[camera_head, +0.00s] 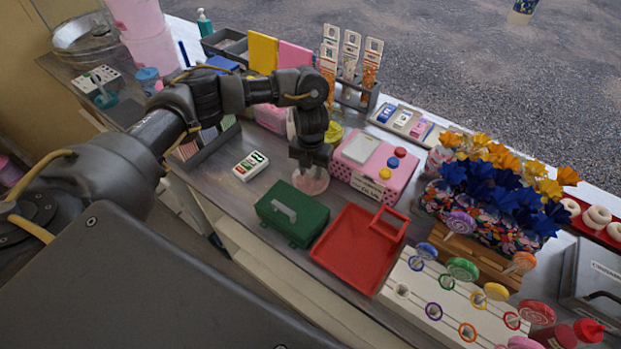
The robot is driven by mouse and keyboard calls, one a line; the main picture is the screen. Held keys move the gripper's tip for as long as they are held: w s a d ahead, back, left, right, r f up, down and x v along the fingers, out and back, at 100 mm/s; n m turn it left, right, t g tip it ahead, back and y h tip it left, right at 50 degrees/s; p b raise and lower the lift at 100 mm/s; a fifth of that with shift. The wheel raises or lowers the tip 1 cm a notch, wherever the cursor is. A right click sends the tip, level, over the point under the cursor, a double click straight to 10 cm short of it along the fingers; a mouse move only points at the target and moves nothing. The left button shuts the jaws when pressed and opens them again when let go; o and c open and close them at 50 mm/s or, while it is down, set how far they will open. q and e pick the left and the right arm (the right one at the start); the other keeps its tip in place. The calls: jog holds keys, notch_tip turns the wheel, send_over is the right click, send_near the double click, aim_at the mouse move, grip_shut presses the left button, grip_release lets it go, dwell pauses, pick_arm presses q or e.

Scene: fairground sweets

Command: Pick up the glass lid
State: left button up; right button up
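My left arm comes in from the left and bends down over the counter. Its gripper (309,163) points down at a clear, pinkish round glass piece (312,183), which looks like the glass lid. The gripper's fingertips are at or just above the top of this piece, and they hide its upper part. I cannot tell whether the fingers are closed on it or whether it rests on the counter. My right gripper is not in view.
A green box (292,214) and a red tray (345,262) stand just in front of the glass piece. A pink box with buttons (383,188) stands to its right. A small white card with coloured marks (250,165) lies left. Lollipops fill the right side.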

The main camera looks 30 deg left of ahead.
aim_at(307, 188)
pick_arm(q)
jog(key=shift+s+f, duration=0.25)
jog(key=shift+f, duration=0.05)
jog(key=shift+c, duration=0.3)
jog(key=shift+w+r, duration=0.1)
jog(key=shift+r, duration=0.35)
grip_shut()
jog(key=shift+w+r+b, duration=0.2)
jog(key=shift+r+b, duration=0.2)
jog(key=shift+r, duration=0.75)
jog(key=s+d+r+b, duration=0.1)
jog(key=s+d+r, duration=0.1)
jog(key=s+r, duration=0.8)
jog(key=s, duration=0.4)
jog(key=shift+d+b, duration=0.3)
jog(key=shift+d, duration=0.1)
